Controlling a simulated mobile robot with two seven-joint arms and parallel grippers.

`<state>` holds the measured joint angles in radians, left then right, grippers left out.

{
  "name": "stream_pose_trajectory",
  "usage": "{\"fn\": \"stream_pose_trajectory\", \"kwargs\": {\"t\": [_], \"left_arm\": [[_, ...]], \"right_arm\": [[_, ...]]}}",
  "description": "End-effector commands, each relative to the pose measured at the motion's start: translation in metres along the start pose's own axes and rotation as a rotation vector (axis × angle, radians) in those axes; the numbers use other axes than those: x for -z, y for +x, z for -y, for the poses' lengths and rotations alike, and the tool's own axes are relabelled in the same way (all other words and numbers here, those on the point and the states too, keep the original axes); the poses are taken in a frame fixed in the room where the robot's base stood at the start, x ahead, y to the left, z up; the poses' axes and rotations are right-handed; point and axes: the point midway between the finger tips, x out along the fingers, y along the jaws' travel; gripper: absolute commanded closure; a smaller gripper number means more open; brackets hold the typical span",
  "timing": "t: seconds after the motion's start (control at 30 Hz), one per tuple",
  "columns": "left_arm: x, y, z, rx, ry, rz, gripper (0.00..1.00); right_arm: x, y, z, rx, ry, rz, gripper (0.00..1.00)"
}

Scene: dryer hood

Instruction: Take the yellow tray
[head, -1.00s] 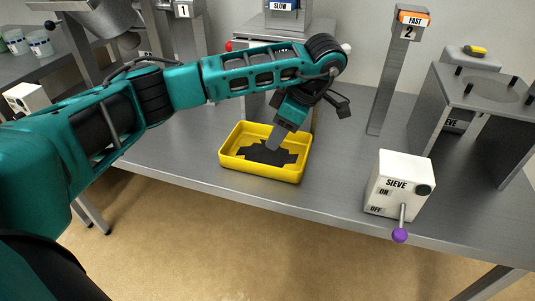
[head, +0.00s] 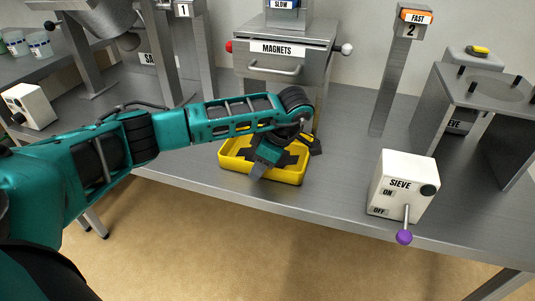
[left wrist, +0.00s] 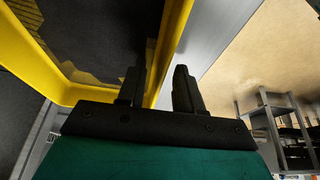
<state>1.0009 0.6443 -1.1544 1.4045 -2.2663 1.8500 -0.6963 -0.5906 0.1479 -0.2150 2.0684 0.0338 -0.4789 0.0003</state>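The yellow tray (head: 288,178) sits on the steel bench near its front edge, with dark material spread over its floor. My left gripper (head: 258,172) reaches down over the tray's front wall in the head view, and the arm covers part of the tray. In the left wrist view, the two black fingers of my left gripper (left wrist: 157,78) are apart. The wall of the yellow tray (left wrist: 172,35) runs between them, with a gap showing to the right finger. My right gripper is not in view.
A white SIEVE switch box (head: 401,187) with a purple-knobbed lever stands right of the tray at the bench edge. The MAGNETS unit (head: 283,62) stands behind the tray. A metal post (head: 395,80) marked 2 rises behind right. Bare bench lies between tray and switch box.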

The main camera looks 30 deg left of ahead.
Motion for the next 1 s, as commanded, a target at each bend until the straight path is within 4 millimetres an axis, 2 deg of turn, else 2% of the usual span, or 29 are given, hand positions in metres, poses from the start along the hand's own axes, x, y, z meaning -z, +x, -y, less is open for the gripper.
{"fn": "stream_pose_trajectory", "kwargs": {"t": [0.1, 0.47, 1.0], "left_arm": [[0.0003, -0.0008, -0.0003, -0.001, -0.001, 0.0, 0.65], [0.0003, -0.0011, -0.0002, 0.0, -0.001, 0.0, 0.99], [0.0004, -0.0018, -0.0006, -0.002, -0.002, 0.0, 1.0]], "right_arm": [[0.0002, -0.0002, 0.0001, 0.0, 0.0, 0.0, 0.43], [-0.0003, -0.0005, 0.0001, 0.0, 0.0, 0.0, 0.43], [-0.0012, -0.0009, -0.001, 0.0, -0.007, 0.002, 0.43]]}}
